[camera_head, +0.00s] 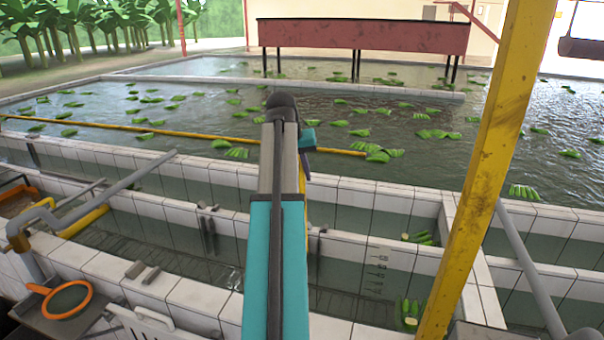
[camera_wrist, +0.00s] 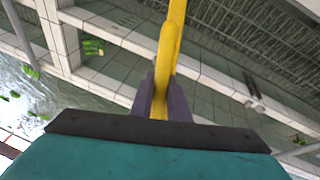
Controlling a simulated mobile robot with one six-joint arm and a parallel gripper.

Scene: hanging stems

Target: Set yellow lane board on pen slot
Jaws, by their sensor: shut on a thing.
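My gripper (camera_wrist: 162,100) is shut on a yellow board (camera_wrist: 171,45), seen between its two purple-grey fingers in the wrist view. The board extends away from the fingers, above the tiled basin walls. In the head view my teal and grey arm hides most of the board, and a thin yellow strip (camera_head: 303,185) shows along its right side. A dark paired bracket (camera_head: 208,232) stands on the tiled wall left of my arm. It looks like a slot, but I cannot tell whether it is the pen slot. The board appears apart from it.
A yellow post (camera_head: 482,185) rises close on the right. A grey pipe (camera_head: 110,185) and an orange-rimmed sieve (camera_head: 68,300) lie left. White tiled walls (camera_head: 385,200) divide the water basins. Green banana bunches (camera_head: 236,153) float beyond, and a red trough (camera_head: 362,37) stands behind.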

